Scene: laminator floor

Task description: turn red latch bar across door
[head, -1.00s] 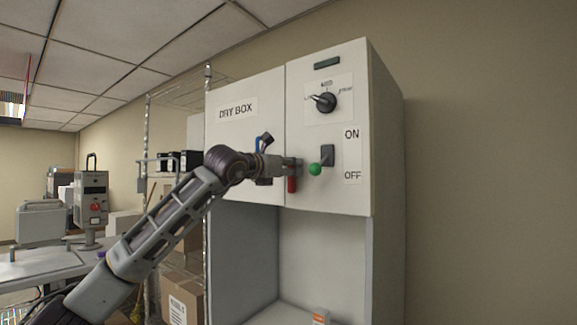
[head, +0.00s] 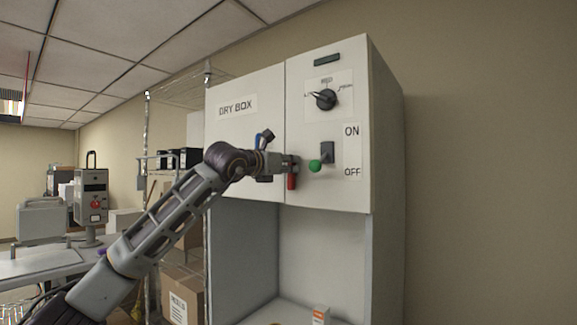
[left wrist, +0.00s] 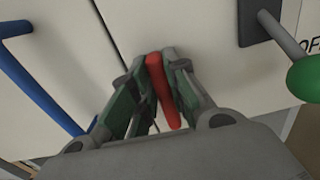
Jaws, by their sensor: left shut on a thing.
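The red latch bar (head: 292,181) hangs near upright at the seam between the dry box door (head: 237,130) and the control panel (head: 345,185). My left gripper (head: 290,168) is at the bar and partly hides it in the head view. In the left wrist view the gripper (left wrist: 162,88) is shut on the red bar (left wrist: 160,85), which stands slightly tilted between the two fingers. The blue door handle (left wrist: 35,80) is to the left of the fingers. My right gripper is in neither view.
A lever with a green ball knob (head: 315,166) sticks out just right of the gripper, beside the ON/OFF label. A black dial (head: 326,99) is above it. The bay below the cabinet is open, with a small box (head: 320,315) in it. Wire shelving (head: 207,180) stands at the left.

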